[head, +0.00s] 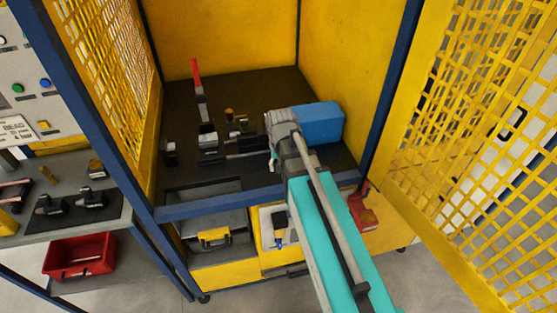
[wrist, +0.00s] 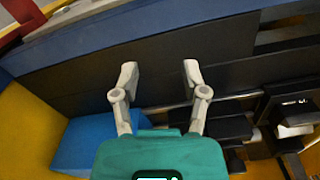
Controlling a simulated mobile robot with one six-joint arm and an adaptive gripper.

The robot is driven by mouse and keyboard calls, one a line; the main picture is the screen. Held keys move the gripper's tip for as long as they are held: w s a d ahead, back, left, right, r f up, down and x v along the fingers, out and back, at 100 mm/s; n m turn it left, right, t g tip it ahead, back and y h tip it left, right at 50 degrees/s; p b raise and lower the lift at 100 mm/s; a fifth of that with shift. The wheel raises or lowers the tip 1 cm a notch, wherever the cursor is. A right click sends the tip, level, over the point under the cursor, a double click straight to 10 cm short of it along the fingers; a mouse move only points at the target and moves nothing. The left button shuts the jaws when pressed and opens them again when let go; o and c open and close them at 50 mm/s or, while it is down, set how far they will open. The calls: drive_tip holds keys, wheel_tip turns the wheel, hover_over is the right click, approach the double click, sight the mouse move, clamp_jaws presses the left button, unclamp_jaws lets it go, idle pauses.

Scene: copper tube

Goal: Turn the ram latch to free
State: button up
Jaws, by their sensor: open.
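My gripper (wrist: 160,76) is open, its two fingers apart over a dark plate with nothing between them. In the head view my arm reaches into the yellow cage and hides the fingertips. The machine (head: 232,140) stands on the dark bed, with black blocks, a rod and a blue housing (head: 322,123) at its right end. The blue housing (wrist: 85,145) also shows at lower left in the wrist view, and black blocks (wrist: 228,128) at right. A red-tipped lever (head: 197,80) stands upright at the back left. I cannot make out which part is the ram latch.
Yellow mesh doors (head: 480,140) stand at the sides, and a blue frame bar (head: 255,203) crosses the cage front. A side bench (head: 60,190) carries tools, with a red bin (head: 80,257) below. The bed's front left is fairly clear.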

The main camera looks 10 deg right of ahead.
drive_tip(key=s+f+n+b, duration=0.2)
drive_tip(key=s+f+b, duration=0.3)
drive_tip(key=s, duration=0.2)
drive_tip(key=shift+f, duration=0.35)
drive_tip(key=shift+s, duration=0.15)
drive_tip(key=shift+s+n, duration=0.1)
drive_tip(key=shift+n, duration=0.2)
